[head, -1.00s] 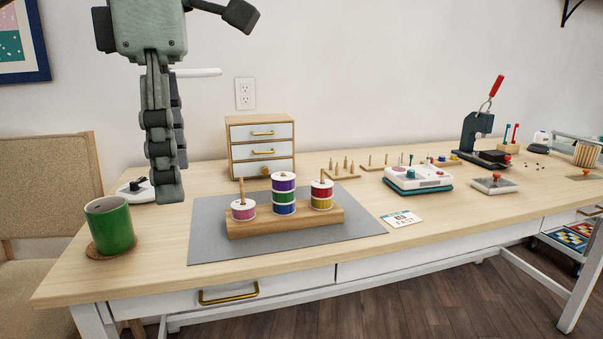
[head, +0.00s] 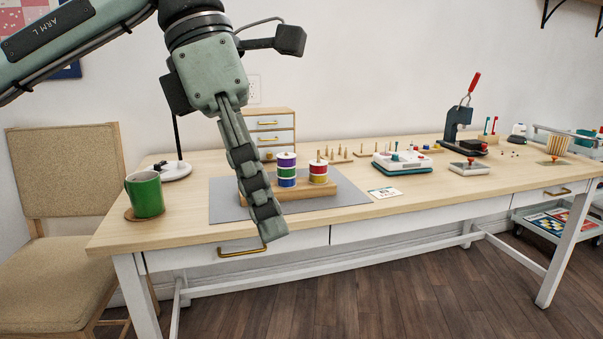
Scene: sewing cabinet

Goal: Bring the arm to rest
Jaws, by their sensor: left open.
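My left gripper (head: 266,222) hangs from my left arm, which comes in from the upper left. It is open and empty, seen edge-on, with its fingertips in front of the table's front edge. It hides part of the grey mat (head: 345,198) and the left part of the wooden spool rack (head: 326,189). On the rack, a stack of purple, green and blue spools (head: 287,169) stands on one peg. Red and yellow spools (head: 318,172) stand on the peg to its right. My right gripper is not in view.
A green mug (head: 145,194) stands on a coaster at the table's left end. A small drawer cabinet (head: 272,125) stands behind the mat. A teal-and-white device (head: 402,162) and a red-handled press (head: 460,125) stand further right. A chair (head: 70,165) is at the left. The floor in front is clear.

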